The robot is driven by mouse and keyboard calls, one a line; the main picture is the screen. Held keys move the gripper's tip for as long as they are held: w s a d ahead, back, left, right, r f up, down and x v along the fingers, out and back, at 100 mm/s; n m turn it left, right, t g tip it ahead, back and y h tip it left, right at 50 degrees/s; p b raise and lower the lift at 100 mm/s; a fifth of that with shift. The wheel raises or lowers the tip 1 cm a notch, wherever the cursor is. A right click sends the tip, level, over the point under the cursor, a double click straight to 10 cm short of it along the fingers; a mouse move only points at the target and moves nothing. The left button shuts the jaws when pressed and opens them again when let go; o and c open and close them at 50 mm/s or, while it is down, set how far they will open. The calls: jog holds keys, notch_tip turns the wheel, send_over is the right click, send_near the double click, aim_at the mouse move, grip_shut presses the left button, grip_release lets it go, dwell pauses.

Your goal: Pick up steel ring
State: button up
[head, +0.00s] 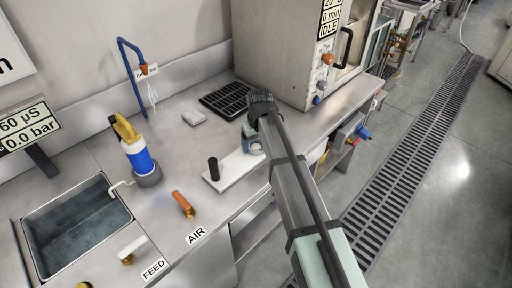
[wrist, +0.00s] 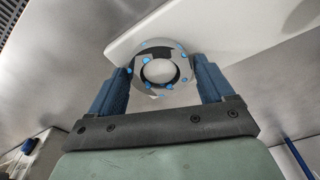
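The steel ring (wrist: 144,47), grey with blue dots around its face, shows in the wrist view between the two blue fingers of my gripper (wrist: 163,72). The fingers are apart, one at each side of the ring, with no clear gap to its edges. I cannot tell whether they press on it. In the head view my gripper (head: 250,134) is over the far end of a white board (head: 231,173). The ring shows there only as a small grey shape (head: 256,149) just below the fingers, partly hidden by my arm.
A black peg (head: 213,169) stands on the board's near end. A blue-and-yellow bottle (head: 139,158), an orange-handled valve (head: 183,204) and a sink (head: 75,240) are to the left. A black grate (head: 224,99) and a large metal cabinet (head: 275,45) are behind.

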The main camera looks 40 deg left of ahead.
jog(key=c, duration=0.9)
notch_tip(320, 180, up, 10)
jog(key=s+a+f+n+g+y, duration=0.1)
jog(key=s+a+g+y, duration=0.1)
jog(key=s, duration=0.5)
jog(key=s+a+f+g+y, duration=0.1)
jog(key=s+a+g+y, duration=0.15)
jog(key=s, duration=0.45)
jog(key=s+a+r+y, duration=0.1)
jog(key=a+r, duration=0.1)
jog(key=s+a+r+m+y, duration=0.1)
jog(key=a+r, duration=0.1)
jog(key=s+a+r+g+y, duration=0.1)
jog(key=a+r, duration=0.1)
jog(key=a, duration=0.1)
jog(key=shift+s+m+y, duration=0.25)
jog(key=shift+s+m, duration=0.05)
jog(key=shift+s, duration=0.05)
